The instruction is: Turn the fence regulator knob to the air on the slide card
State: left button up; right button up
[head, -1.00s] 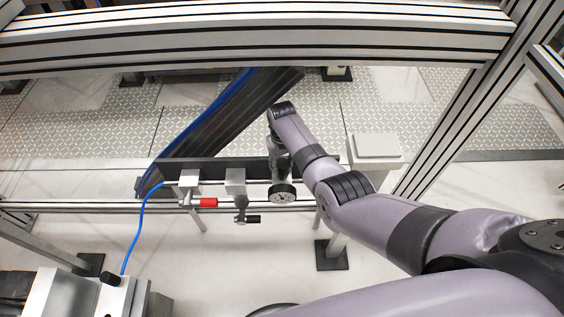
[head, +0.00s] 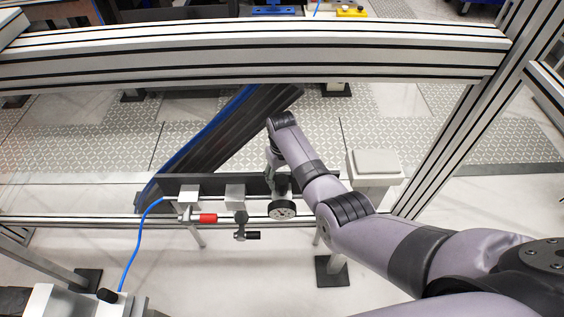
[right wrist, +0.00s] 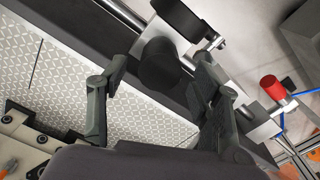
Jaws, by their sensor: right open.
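The fence regulator hangs on the rail, with a round dial (head: 283,210) facing the head camera. In the right wrist view its black cylindrical knob (right wrist: 163,64) shows beyond and between the fingers. My right gripper (head: 277,170) is at the regulator, partly hidden behind my own arm in the head view. In the right wrist view the right gripper (right wrist: 160,90) is open, one finger on each side of the knob's line. The right finger looks closer to the knob than the left; contact cannot be told. My left gripper is not in view.
A red-handled valve (head: 207,218) and a black-handled valve (head: 247,236) sit left of the dial. A blue hose (head: 137,232) runs down from the rail's left end. A thick aluminium beam (head: 250,52) crosses above. A grey box (head: 376,164) stands to the right.

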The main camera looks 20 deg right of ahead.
aim_at(282, 180)
notch_tip(282, 180, up, 10)
dwell(0.3)
jog(key=shift+f, duration=0.15)
